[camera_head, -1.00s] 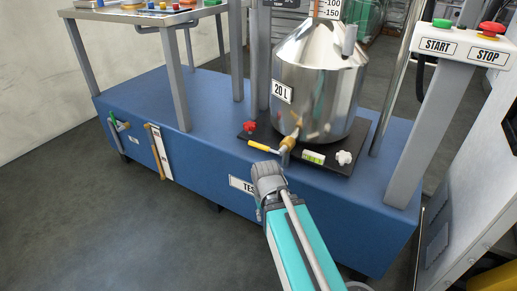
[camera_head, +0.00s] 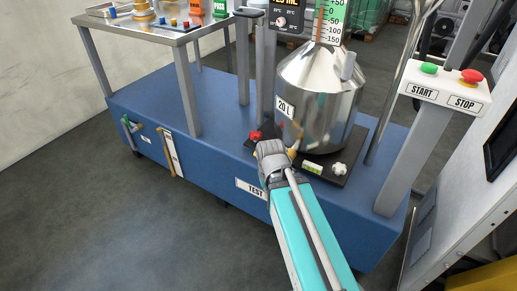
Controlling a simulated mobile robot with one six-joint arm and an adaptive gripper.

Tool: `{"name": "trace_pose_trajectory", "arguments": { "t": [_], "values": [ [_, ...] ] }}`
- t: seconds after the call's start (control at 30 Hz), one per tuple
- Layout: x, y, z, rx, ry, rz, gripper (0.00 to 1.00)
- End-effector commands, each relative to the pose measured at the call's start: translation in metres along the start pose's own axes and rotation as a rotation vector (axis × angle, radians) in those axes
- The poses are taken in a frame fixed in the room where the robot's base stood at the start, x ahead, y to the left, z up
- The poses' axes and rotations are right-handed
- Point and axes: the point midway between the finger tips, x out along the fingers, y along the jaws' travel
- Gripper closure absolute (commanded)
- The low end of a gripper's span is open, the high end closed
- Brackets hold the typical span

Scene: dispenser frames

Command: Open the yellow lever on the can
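The can (camera_head: 318,98) is a shiny metal vessel with a "20 L" label, standing on a black plate (camera_head: 342,172) on the blue base. Its brass tap (camera_head: 292,152) shows only in small part at the lower front of the can. The yellow lever is hidden behind my gripper (camera_head: 268,150) and wrist. My gripper is at the front left of the can, by the tap, and its fingers are hidden from this view. I cannot tell whether it touches the lever or is open or shut.
A red knob (camera_head: 254,135) and a white knob (camera_head: 339,169) sit on the black plate. A post with START and STOP buttons (camera_head: 444,88) stands at the right. A metal table (camera_head: 165,38) stands at the left. The grey floor (camera_head: 90,220) at the front left is clear.

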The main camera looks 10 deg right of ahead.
Motion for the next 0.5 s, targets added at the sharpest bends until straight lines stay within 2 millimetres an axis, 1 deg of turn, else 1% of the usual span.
{"name": "trace_pose_trajectory", "arguments": {
  "t": [0.03,0.2,0.33,0.5],
  "values": [
    [-0.02,0.0,0.0,0.0,0.0,0.0,1.0],
    [-0.052,0.0,0.0,0.0,0.0,0.0,1.0],
    [-0.07,0.0,0.0,0.0,0.0,0.0,1.0],
    [-0.084,0.0,0.0,0.0,0.0,0.0,1.0]
  ]
}}
